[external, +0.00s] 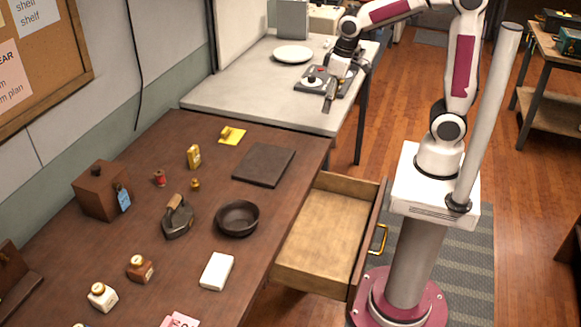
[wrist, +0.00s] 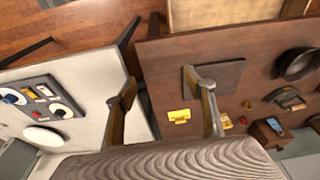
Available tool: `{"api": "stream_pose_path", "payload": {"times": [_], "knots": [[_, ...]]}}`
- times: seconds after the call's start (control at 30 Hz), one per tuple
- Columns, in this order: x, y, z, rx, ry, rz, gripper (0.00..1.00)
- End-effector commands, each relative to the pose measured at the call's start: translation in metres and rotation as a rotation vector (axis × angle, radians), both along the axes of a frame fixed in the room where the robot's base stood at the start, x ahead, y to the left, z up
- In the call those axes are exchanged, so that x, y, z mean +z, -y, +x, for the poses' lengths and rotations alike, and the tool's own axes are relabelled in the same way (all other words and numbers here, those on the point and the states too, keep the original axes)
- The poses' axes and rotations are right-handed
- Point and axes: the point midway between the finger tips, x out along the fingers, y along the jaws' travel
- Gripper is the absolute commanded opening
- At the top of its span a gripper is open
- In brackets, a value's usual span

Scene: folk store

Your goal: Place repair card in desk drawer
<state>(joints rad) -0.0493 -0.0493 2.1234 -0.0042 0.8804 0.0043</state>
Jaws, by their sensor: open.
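The desk drawer (external: 324,232) is pulled open at the right side of the brown desk and looks empty. No card is plainly marked as the repair card. A yellow card (external: 236,138) with a small object on it lies at the desk's far end, a pink card (external: 180,321) shows at the bottom edge, and a blue tag (external: 124,199) is against a wooden box. My gripper (external: 331,100) is over the grey table, far from the drawer. In the wrist view my gripper (wrist: 164,90) has its fingers wide apart with nothing between them.
On the desk stand a dark bowl (external: 237,218), an iron (external: 178,217), a wooden box (external: 101,190), a dark flat slab (external: 264,166), a white block (external: 217,271) and small bottles. The grey table (external: 225,90) holds a white plate (external: 293,54) and a control panel (external: 313,83).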

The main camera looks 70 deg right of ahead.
Motion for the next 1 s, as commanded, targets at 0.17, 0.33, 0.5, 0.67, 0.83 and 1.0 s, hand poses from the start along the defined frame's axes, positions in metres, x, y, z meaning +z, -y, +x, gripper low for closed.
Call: {"api": "stream_pose_path", "payload": {"times": [0.17, 0.33, 0.5, 0.67, 0.83, 1.0], "knots": [[-0.012, -0.004, 0.034, 0.005, -0.016, -0.002, 0.54], [-0.025, -0.008, 0.066, 0.009, -0.025, -0.003, 0.54], [-0.039, -0.012, 0.099, 0.013, -0.030, -0.004, 0.54], [-0.056, -0.017, 0.129, 0.016, -0.031, -0.004, 0.54], [-0.074, -0.022, 0.163, 0.019, -0.026, -0.005, 0.54], [-0.094, -0.027, 0.197, 0.021, -0.016, -0.005, 0.54]]}}
